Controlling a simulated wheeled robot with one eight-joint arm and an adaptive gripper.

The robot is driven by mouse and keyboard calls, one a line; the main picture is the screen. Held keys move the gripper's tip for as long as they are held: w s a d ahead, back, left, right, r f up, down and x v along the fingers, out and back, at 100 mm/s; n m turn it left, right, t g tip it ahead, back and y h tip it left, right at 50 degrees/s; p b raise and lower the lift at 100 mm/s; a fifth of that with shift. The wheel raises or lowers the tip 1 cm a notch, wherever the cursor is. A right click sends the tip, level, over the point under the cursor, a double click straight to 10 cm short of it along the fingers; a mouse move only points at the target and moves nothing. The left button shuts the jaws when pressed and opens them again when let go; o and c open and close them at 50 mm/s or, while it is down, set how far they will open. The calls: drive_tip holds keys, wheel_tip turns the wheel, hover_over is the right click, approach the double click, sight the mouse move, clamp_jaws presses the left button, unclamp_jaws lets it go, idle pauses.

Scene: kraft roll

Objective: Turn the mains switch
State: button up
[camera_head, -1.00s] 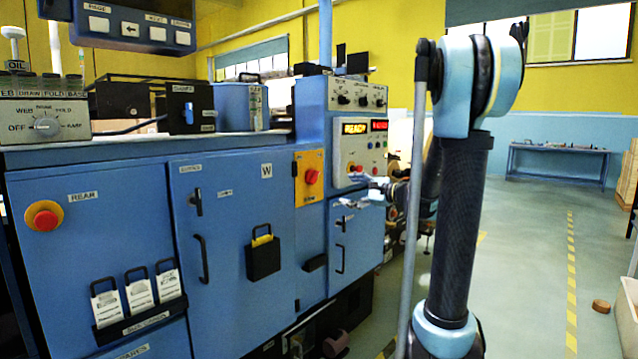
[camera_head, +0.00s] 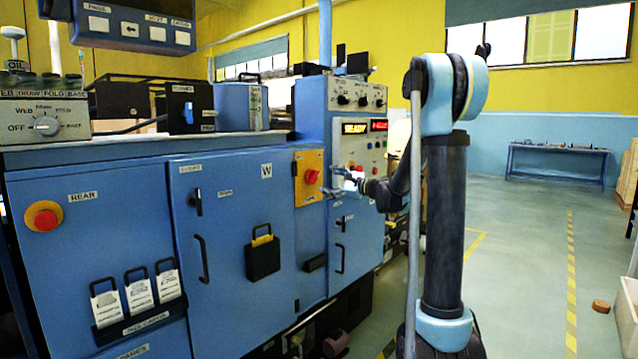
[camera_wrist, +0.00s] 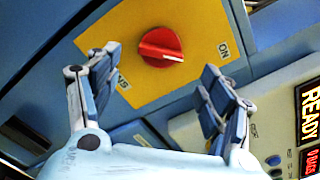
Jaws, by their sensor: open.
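The mains switch (camera_wrist: 160,47) is a red rotary knob on a yellow plate (camera_wrist: 195,18), with an "ON" label to its right in the wrist view. In the head view the red knob (camera_head: 311,177) is on the yellow plate (camera_head: 308,195) on the blue machine front. My gripper (camera_wrist: 160,72) is open, with one finger on each side below the knob in the wrist view. The knob shows between and beyond the fingertips, and I see no contact. In the head view my gripper (camera_head: 338,182) is just right of the knob.
A control panel with a lit "READY" display (camera_head: 354,128) is right of the switch. A red rear button (camera_head: 43,217) on yellow, door handles (camera_head: 203,259) and a black box (camera_head: 263,256) stick out from the machine front. The floor to the right (camera_head: 520,250) is mostly clear.

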sight(317, 178)
drive_tip(key=x, duration=0.6)
drive_tip(key=shift+w+a, duration=0.15)
drive_tip(key=shift+a, duration=0.05)
drive_tip(key=shift+c, duration=0.3)
drive_tip(key=c, duration=1)
